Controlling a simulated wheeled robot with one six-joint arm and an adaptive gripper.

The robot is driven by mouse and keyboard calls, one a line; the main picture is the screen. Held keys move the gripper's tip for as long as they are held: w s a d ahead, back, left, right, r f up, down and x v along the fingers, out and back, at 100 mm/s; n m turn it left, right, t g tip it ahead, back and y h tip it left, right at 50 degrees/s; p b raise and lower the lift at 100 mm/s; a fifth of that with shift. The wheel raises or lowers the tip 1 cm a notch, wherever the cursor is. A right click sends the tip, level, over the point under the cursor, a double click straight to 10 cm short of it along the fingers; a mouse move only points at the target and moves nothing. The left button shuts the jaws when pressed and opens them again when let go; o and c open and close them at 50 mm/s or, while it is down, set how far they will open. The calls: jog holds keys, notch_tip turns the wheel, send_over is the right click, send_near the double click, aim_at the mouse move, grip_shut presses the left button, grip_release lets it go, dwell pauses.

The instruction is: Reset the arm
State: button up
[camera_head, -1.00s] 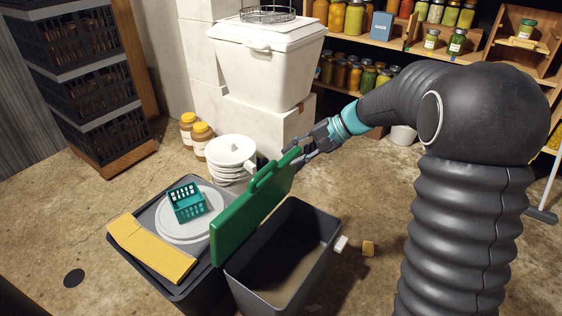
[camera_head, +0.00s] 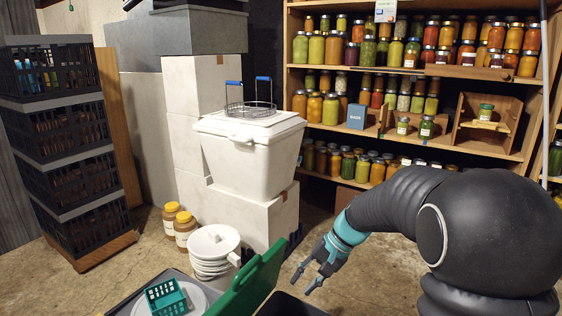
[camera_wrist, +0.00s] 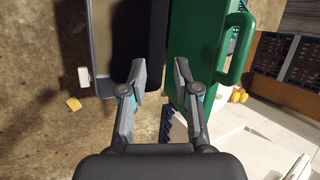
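My gripper (camera_head: 300,287) is at the lower middle of the head view, at the end of my black arm, with its fingers pointing down and left. In the wrist view its two fingers (camera_wrist: 160,68) stand apart with nothing held between them. The green lid (camera_head: 250,287) is left of the gripper in the head view. In the wrist view the green lid (camera_wrist: 196,40) lies beyond the right finger, which overlaps it in the picture. Whether they touch cannot be told.
A dark bin (camera_head: 288,305) opens below the gripper. A teal basket (camera_head: 166,298) sits at the lower left. Jar shelves (camera_head: 470,72) fill the back. Floor between is bare.

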jog(key=s+d+r+n+t+h, duration=0.1)
jog(key=s+d+r+t+h, duration=0.1)
jog(key=s, duration=0.5)
jog(key=s+d+r+n+t+h, duration=0.1)
jog(key=s+d+r, duration=0.3)
jog(key=s, duration=0.4)
jog(key=s+d+r+n+t+h, duration=0.2)
jog(key=s+d+r+h, duration=0.1)
jog(key=s, duration=0.5)
jog(key=shift+s+d+r+t+h, duration=0.2)
jog(key=shift+d+t+h, duration=0.1)
jog(key=shift+d+t, duration=0.1)
